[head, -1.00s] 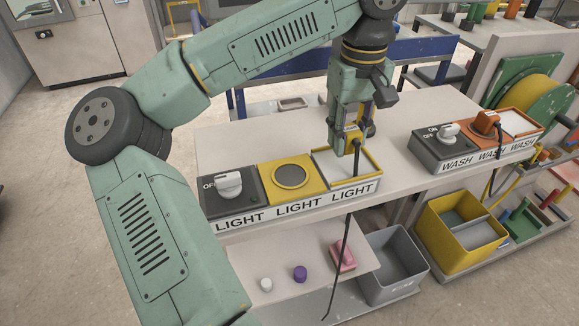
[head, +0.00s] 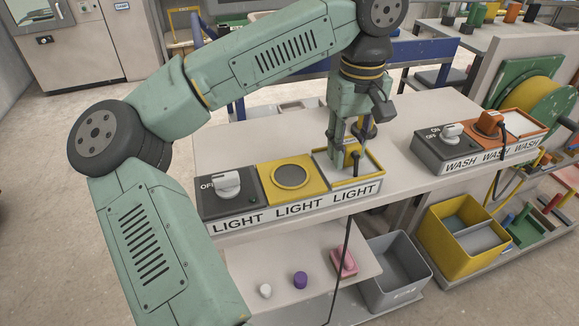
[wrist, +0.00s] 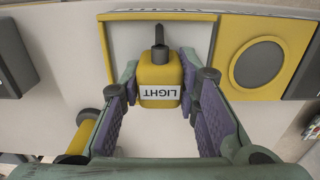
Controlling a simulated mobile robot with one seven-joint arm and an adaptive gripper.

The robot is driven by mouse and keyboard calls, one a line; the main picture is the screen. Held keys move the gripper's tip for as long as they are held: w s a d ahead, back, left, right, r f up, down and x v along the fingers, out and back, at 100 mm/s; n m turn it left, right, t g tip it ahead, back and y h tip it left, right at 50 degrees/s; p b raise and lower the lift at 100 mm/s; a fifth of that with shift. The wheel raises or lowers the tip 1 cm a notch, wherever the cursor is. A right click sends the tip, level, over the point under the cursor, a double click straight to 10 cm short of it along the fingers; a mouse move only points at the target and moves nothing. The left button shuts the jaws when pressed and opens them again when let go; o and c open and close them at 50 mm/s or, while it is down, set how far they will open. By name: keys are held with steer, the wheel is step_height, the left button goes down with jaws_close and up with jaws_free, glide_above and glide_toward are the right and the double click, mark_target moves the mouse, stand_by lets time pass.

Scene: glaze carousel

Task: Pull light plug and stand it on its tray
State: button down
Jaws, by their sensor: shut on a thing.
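The yellow light plug (wrist: 158,72), with a white LIGHT label, is between my gripper's fingers (wrist: 159,84) in the wrist view. My gripper (head: 346,155) is shut on it, low over the light tray (head: 374,166), which has a pale floor and yellow rim. The plug (head: 351,159) looks upright in the head view, partly hidden by the fingers. I cannot tell if its base touches the tray floor. Its dark cord hangs over the bench front. The yellow light socket (head: 291,176), left of the tray in the head view, is empty.
The light switch box (head: 228,190) is left of the socket. The wash unit (head: 479,139), with its orange plug, is to the right. Below are a grey bin (head: 398,280) and a shelf with small white, purple and pink items.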

steer(key=shift+f, duration=0.35)
steer(key=c, duration=1.1)
jaws_free()
step_height(320, 180, up, 12)
step_height(320, 180, up, 7)
steer(key=p, duration=0.7)
glide_above(350, 141)
